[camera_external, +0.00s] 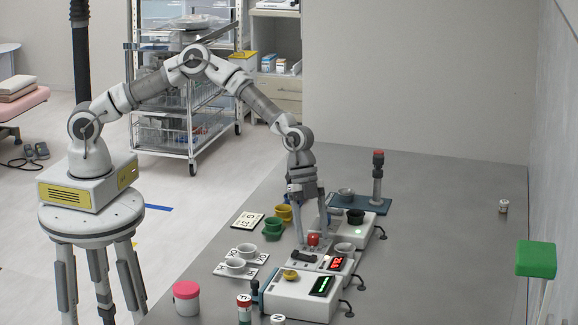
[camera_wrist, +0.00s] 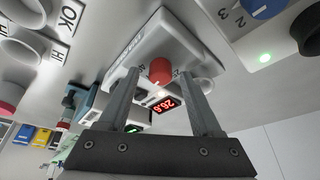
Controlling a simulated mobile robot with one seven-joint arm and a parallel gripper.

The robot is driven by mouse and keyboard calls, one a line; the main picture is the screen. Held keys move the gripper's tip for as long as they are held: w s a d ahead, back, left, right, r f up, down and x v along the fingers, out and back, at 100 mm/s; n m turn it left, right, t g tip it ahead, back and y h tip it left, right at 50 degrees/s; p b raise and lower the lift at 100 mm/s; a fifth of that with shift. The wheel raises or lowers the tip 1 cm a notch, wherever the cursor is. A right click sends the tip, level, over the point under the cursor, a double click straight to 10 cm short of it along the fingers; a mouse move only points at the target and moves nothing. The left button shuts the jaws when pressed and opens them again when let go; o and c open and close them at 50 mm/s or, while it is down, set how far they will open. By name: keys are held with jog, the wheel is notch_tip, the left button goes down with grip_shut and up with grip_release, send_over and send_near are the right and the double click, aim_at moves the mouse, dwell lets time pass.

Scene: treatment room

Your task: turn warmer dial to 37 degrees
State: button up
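The warmer (camera_external: 325,262) is a white box on the grey table in the external view. Its red dial (camera_external: 313,239) sits on top; the wrist view shows the dial (camera_wrist: 161,71) near the centre, with printed marks around it. The warmer's red digital display (camera_wrist: 162,104) seems to read 26.6; in the external view the display (camera_external: 337,264) is too small to read surely. My gripper (camera_external: 314,233) points down over the warmer. In the wrist view my gripper (camera_wrist: 159,75) is open, one finger on each side of the dial, with gaps visible. Contact cannot be seen.
A white device with a green display (camera_external: 322,286) and yellow knob stands in front. Another with a black knob (camera_external: 355,215) and green light stands behind.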

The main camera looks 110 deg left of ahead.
jog(key=shift+r, duration=0.1)
jog(key=v, duration=1.7)
jog(key=shift+r, duration=0.15)
